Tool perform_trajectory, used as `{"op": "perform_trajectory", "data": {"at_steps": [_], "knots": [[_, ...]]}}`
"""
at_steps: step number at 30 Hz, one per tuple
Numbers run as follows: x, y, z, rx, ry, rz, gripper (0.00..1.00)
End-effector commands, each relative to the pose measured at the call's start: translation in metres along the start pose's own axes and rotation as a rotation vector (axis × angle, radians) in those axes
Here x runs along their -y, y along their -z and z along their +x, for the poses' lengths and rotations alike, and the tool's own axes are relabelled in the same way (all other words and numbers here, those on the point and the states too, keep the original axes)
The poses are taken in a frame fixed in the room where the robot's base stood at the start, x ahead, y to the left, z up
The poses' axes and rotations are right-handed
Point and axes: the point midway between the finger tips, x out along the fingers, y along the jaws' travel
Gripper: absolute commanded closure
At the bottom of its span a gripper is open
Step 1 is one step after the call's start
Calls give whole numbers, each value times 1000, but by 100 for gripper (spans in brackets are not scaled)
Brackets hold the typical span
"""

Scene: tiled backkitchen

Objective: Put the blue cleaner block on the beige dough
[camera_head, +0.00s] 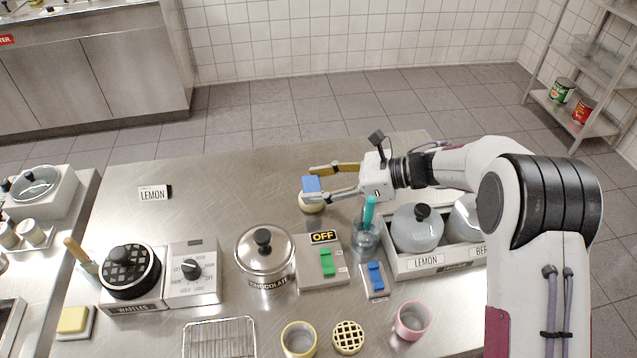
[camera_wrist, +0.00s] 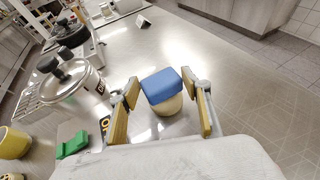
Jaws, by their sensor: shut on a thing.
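The blue cleaner block (camera_head: 312,184) is between the fingers of my gripper (camera_head: 326,181), which is shut on it. In the wrist view the block (camera_wrist: 162,85) shows between the two tan finger pads of my gripper (camera_wrist: 165,108). The beige dough (camera_head: 311,207) is a round piece on the steel counter, directly below the block. In the wrist view the dough (camera_wrist: 168,106) shows under the block's near edge, largely hidden by it. I cannot tell whether the block touches the dough or hangs slightly above it.
A LEMON sign (camera_head: 154,194) stands at left.

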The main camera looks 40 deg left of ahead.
Motion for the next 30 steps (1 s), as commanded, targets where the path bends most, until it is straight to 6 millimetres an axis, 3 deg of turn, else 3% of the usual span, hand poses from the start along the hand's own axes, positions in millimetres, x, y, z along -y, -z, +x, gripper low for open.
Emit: {"op": "perform_trajectory", "data": {"at_steps": [14, 15, 16, 30], "knots": [[0, 3, 1, 1, 0, 0, 75], [0, 3, 1, 1, 0, 0, 45], [0, 3, 1, 1, 0, 0, 37], [0, 1, 0, 1, 0, -1, 35]]}}
